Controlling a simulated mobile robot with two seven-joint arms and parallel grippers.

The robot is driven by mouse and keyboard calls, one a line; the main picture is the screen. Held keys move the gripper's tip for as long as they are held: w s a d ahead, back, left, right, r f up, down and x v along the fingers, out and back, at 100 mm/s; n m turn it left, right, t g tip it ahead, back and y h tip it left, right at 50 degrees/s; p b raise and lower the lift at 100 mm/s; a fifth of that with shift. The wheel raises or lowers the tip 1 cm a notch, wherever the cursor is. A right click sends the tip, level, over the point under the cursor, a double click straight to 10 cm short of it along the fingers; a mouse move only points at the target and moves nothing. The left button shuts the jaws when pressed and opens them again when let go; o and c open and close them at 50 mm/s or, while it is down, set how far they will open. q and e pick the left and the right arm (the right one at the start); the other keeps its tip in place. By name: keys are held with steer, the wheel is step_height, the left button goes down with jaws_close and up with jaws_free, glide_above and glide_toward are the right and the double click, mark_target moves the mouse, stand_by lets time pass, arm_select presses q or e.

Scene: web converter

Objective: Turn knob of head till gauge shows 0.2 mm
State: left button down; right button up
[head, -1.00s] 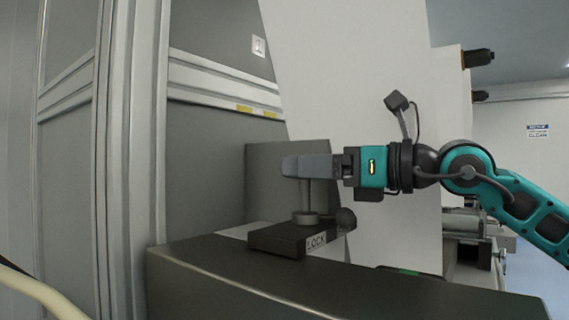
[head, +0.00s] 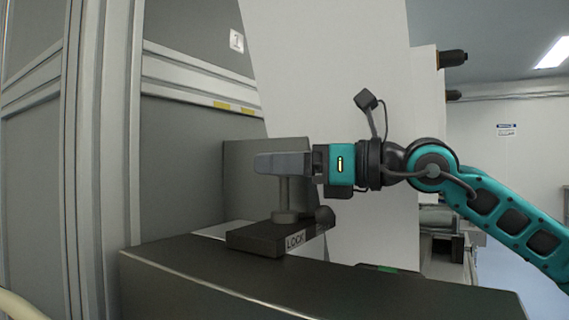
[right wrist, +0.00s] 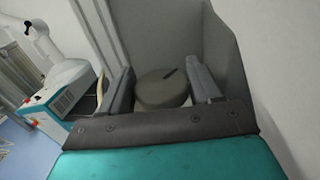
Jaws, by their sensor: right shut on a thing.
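The head's knob (right wrist: 165,90) shows in the right wrist view as a round grey-brown cap with a dark mark on its top near the rim. My right gripper (head: 270,163) is shut on it, one finger on each side. In the head view the fingers hide the knob; the upright post (head: 284,195) shows below them. The post stands on a dark block (head: 258,237) labelled LOCK, with a small dark side knob (head: 325,216). I cannot make out a gauge face or reading. My left gripper is not in view.
The block stands on a dark machine top (head: 330,285). A grey upright plate (head: 235,170) and a tall white web (head: 330,70) rise close behind the gripper. A grey framed panel (head: 190,160) stands at the left.

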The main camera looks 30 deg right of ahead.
steer(key=shift+c, duration=0.5)
steer(key=shift+f+h, duration=0.1)
steer(key=shift+h, duration=0.2)
steer(key=shift+a+t+b, duration=0.1)
steer(key=shift+t+b, duration=0.2)
steer(key=shift+f+m+t+h+b, duration=0.25)
steer(key=shift+m+t+h+b, duration=0.35)
steer(key=shift+m+h+b, duration=0.45)
steer(key=shift+r+m+t+h+b, duration=0.1)
steer(key=shift+m+t+h+b, duration=0.6)
steer(key=shift+h+b, duration=0.5)
steer(key=shift+r+m+h, duration=0.15)
steer(key=shift+m+h, duration=0.4)
steer(key=shift+h, duration=0.2)
